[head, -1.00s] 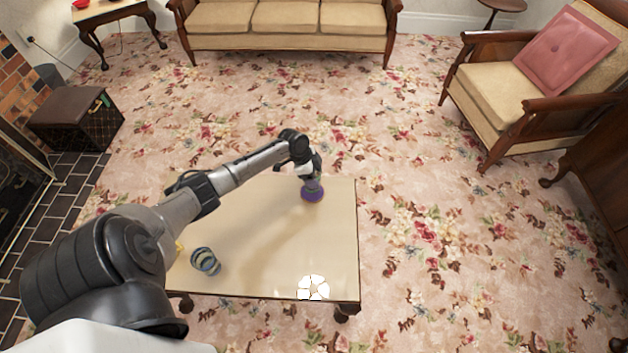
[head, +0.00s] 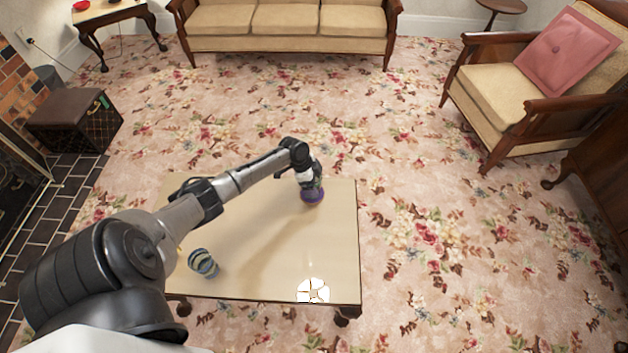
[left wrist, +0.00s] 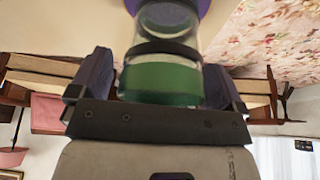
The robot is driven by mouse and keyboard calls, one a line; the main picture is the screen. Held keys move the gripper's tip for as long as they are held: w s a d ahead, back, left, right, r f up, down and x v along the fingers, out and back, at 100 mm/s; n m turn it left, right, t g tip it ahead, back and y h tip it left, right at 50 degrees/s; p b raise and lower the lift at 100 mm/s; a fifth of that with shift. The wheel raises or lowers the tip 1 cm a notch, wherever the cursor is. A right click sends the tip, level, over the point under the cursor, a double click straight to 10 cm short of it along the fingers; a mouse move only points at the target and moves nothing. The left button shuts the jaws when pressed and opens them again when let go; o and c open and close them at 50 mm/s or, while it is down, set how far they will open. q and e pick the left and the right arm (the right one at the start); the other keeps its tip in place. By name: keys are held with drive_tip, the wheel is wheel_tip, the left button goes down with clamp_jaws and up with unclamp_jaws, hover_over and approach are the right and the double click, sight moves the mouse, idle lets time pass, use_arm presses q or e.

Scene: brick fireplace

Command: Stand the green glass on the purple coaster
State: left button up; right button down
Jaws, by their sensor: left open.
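The purple coaster (head: 312,200) lies near the far right corner of the low table (head: 262,272). My left gripper (head: 311,184) is right over it, at the end of the outstretched left arm. In the left wrist view the green glass (left wrist: 165,86), clear with a green part and dark bands, is between the two open fingers of my left gripper (left wrist: 155,88). The purple coaster (left wrist: 203,6) shows just beyond the glass. The glass appears to stand on the coaster, but the contact is hidden. My right gripper is out of view.
A striped cup (head: 203,263) stands at the table's near left. A white round patterned item (head: 313,290) lies at the near right edge. A bit of something yellow shows beside my arm. The middle of the table is clear.

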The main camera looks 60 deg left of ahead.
use_arm(q)
drive_tip(key=shift+s+a+r+p, duration=0.1)
drive_tip(key=shift+r+p, duration=0.25)
drive_tip(key=shift+r, duration=0.25)
drive_tip(key=p+v, duration=0.4)
drive_tip(key=v, duration=0.6)
drive_tip(key=s+d+f+g, duration=0.15)
drive_tip(key=s+d, duration=0.25)
drive_tip(key=d, duration=0.4)
drive_tip(key=s+d+f, duration=0.2)
drive_tip(key=s+d, duration=0.2)
drive_tip(key=d, duration=0.3)
drive_tip(key=s+d+f, duration=0.2)
drive_tip(key=s+d, duration=0.2)
drive_tip(key=d, duration=0.4)
drive_tip(key=s+d+r+n+t+y, duration=0.1)
drive_tip(key=s+d+r+n+y, duration=0.1)
drive_tip(key=s+d+r+n, duration=0.3)
drive_tip(key=s+d+r, duration=0.4)
drive_tip(key=s+d, duration=0.1)
drive_tip(key=d, duration=0.1)
drive_tip(key=shift+r+n+t+y, duration=0.3)
drive_tip(key=shift+r+t, duration=0.05)
drive_tip(key=shift+r, duration=0.05)
drive_tip(key=shift+w+a, duration=0.1)
